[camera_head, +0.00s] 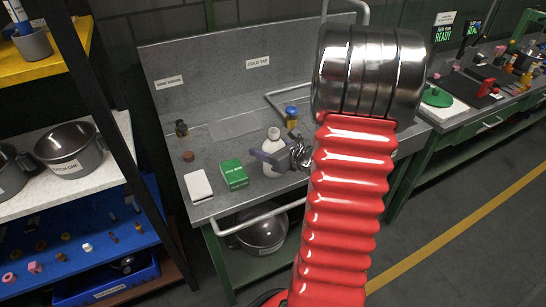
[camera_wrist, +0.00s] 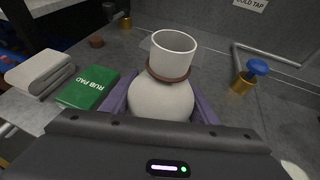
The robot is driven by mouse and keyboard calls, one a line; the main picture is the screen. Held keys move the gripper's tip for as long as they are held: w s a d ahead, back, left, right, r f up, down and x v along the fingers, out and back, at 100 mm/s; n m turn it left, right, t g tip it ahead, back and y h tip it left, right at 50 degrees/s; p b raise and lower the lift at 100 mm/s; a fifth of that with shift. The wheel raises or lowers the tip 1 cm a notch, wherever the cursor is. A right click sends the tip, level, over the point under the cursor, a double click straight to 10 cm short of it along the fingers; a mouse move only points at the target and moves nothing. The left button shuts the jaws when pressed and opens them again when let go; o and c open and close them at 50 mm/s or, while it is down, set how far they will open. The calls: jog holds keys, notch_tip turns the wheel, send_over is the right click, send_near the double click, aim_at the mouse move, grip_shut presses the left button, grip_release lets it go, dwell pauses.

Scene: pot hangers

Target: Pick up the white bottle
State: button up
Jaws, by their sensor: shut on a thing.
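The white bottle (camera_wrist: 162,99) has a round body, a brown band at the neck and a wide white top. In the wrist view it sits upright between the purple fingers of my gripper (camera_wrist: 160,108), which is shut on its body. In the head view the bottle (camera_head: 273,141) shows above the grey worktop near its front, with my gripper (camera_head: 270,156) around it. My red arm hides the worktop to the right. I cannot tell whether its base touches the worktop.
A green rub pad box (camera_head: 234,174) and a pale folded cloth (camera_head: 198,186) lie left of the bottle. A brass tap with a blue knob (camera_head: 291,115) stands behind it. A metal rail (camera_head: 262,217) runs along the front edge. Shelves with pots (camera_head: 72,150) stand at left.

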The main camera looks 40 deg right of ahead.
jog(key=shift+r, duration=0.15)
notch_tip(320, 180, up, 10)
dwell(0.7)
dwell(0.4)
jog(key=shift+s, duration=0.1)
